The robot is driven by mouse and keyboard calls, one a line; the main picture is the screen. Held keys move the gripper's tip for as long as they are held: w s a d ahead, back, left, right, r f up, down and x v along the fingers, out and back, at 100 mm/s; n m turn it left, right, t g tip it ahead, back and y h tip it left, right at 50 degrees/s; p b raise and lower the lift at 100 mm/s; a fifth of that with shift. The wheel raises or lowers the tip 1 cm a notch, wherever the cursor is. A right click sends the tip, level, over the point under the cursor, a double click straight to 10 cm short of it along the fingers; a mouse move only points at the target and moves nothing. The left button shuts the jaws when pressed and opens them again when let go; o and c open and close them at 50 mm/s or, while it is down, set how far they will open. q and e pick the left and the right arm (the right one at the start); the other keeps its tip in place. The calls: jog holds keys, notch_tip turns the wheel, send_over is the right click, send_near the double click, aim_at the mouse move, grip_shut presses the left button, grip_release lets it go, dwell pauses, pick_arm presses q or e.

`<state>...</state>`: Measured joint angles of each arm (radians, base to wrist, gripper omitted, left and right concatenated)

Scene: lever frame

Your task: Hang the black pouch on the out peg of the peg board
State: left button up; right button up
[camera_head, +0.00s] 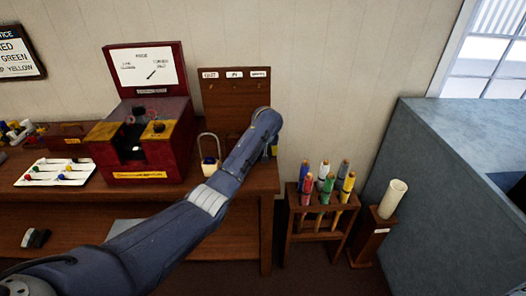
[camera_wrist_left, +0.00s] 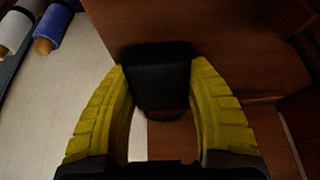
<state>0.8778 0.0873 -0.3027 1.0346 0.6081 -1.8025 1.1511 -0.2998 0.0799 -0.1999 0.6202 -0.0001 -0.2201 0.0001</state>
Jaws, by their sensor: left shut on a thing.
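The peg board (camera_head: 225,98) is an upright brown wooden board at the right end of the table, with several small white labels along its top. The label words are too small to read surely, and my left arm covers its lower right part. The black pouch (camera_wrist_left: 160,80) shows in the left wrist view, between the yellow fingers of my left gripper (camera_wrist_left: 158,68), which is shut on it. In the head view my forearm hides the pouch and nearly all of the gripper, by the table's right end. My right gripper is not in view.
A red box (camera_head: 150,145) with an open lid stands left of the board. A padlock-like item (camera_head: 209,155) stands between them. A rack of rolled flags (camera_head: 318,212) and a white tube (camera_head: 393,198) in a holder stand right of the table (camera_head: 255,182). A blue-grey block (camera_head: 450,165) is farther right.

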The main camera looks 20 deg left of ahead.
pick_arm(q)
jog(key=shift+r, duration=0.1)
jog(key=shift+r, duration=1.4)
dwell(0.6)
